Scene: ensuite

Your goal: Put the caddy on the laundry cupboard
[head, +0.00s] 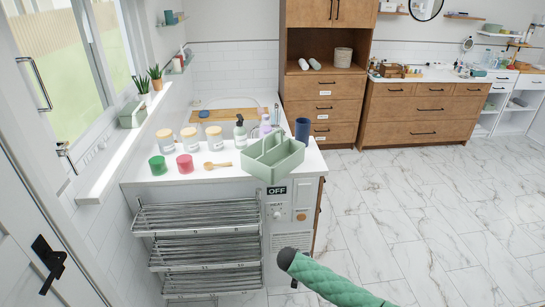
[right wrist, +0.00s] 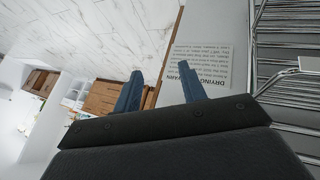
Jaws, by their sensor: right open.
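The pale green caddy (head: 273,160) has several compartments and a raised middle handle. It stands on the right part of a white worktop (head: 208,177), at the front edge, above a white unit marked OFF. No label tells me which unit is the laundry cupboard; a wooden cupboard (head: 420,112) stands at the back right. My right gripper (right wrist: 159,84) is open and empty in the right wrist view, near a panel printed "DRYING YARN" (right wrist: 205,67). In the head view my green-sleeved arm enters low, in front of the unit, its gripper not distinguishable. My left gripper is not in view.
Metal drying racks (head: 200,247) stick out below the worktop. A dark blue tumbler (head: 302,131), a lavender bottle (head: 265,126) and a soap bottle (head: 240,132) stand close behind the caddy. Jars and a wooden spoon (head: 217,165) lie to the left. The marble floor (head: 430,205) at right is clear.

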